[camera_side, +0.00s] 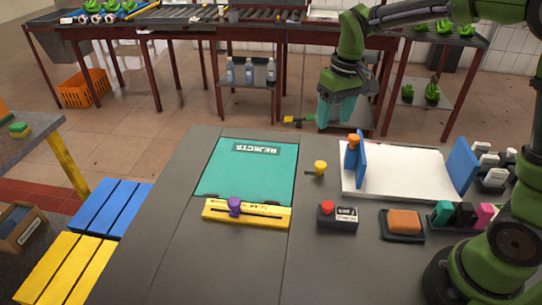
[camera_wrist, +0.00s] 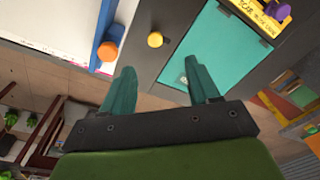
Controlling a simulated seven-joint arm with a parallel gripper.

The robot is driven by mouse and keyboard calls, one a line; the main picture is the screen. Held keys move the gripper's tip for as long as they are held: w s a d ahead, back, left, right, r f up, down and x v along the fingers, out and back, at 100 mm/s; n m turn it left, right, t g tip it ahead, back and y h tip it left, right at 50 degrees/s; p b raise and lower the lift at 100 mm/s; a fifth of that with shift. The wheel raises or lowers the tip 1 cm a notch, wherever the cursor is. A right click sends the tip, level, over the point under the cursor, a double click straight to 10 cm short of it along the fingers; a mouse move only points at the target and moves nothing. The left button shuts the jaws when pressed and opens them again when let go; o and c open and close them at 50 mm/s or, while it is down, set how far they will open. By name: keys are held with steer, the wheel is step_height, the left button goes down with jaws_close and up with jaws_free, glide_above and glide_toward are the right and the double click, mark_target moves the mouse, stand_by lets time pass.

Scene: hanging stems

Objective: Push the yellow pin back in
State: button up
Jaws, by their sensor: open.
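The yellow pin (camera_side: 320,168) has a round yellow head and a short dark piece at its side. It stands on the grey table between the teal panel and the white board; how deep it sits I cannot tell. In the wrist view the yellow pin (camera_wrist: 155,40) shows beyond the fingertips, roughly between their lines. My gripper (camera_side: 335,122) is high at the far side of the table, apart from the pin. Its two teal fingers (camera_wrist: 160,68) are spread and empty.
A blue upright with an orange knob (camera_side: 352,143) stands by the white board (camera_side: 400,178), right of the pin. The teal reject panel (camera_side: 240,175) is left, with a yellow slider bar (camera_side: 250,216) in front. A red-button box (camera_side: 337,217) stands nearer. Bare table surrounds the pin.

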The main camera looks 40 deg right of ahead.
mark_target(321, 164)
steer(key=shift+n+g, duration=0.4)
steer(key=shift+n, duration=0.3)
steer(key=w+f, duration=0.1)
steer(key=f, duration=0.9)
steer(key=w+d+f, duration=0.1)
steer(key=f, duration=0.5)
steer(key=shift+w+f, duration=0.1)
steer(key=shift+w, duration=0.25)
steer(key=shift+a, duration=0.1)
jaws_close()
